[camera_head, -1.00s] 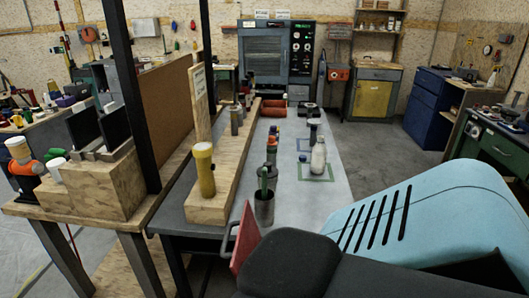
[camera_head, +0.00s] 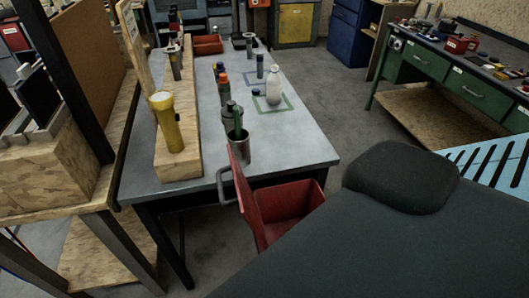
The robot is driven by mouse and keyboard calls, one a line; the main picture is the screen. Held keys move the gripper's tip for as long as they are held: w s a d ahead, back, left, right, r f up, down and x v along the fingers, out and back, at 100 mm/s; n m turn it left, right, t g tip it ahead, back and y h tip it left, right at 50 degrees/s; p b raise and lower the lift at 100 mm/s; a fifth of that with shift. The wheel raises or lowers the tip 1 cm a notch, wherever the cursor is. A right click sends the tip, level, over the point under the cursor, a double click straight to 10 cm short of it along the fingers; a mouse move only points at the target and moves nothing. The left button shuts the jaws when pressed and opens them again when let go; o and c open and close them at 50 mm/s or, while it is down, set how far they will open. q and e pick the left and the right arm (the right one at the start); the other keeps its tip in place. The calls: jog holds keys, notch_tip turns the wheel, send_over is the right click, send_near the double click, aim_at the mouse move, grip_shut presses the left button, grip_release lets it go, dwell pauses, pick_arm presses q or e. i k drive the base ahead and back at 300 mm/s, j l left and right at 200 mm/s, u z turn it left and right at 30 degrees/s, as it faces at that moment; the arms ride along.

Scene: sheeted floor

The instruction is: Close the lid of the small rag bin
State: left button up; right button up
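The small red rag bin (camera_head: 292,203) stands at the front edge of the grey table, in the lower middle of the head view. Its lid (camera_head: 243,190) stands raised at the bin's left side, seen nearly edge-on. A grey loop handle (camera_head: 222,186) sticks out to the left of the lid. The bin's mouth is open and part of its red inside shows. Its lower part is hidden by a large dark shape in the foreground. Neither of my grippers is in view.
The grey table (camera_head: 305,150) bears a metal cup (camera_head: 238,148), a white bottle (camera_head: 273,86) and a wooden block with a yellow flashlight (camera_head: 166,121). A wooden stand (camera_head: 45,165) is at left, a green workbench (camera_head: 440,72) at right. Floor between is clear.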

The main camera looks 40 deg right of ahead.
aim_at(246, 198)
jog(key=i+j+z, duration=0.1)
jog(key=z, duration=0.3)
jog(key=i+j+z, duration=0.1)
jog(key=z, duration=0.35)
jog(key=j+z, duration=0.4)
jog(key=i+j+z, duration=0.15)
jog(key=z, duration=0.25)
jog(key=i+j+z, duration=0.1)
jog(key=j+z, duration=0.5)
jog(key=z, duration=0.15)
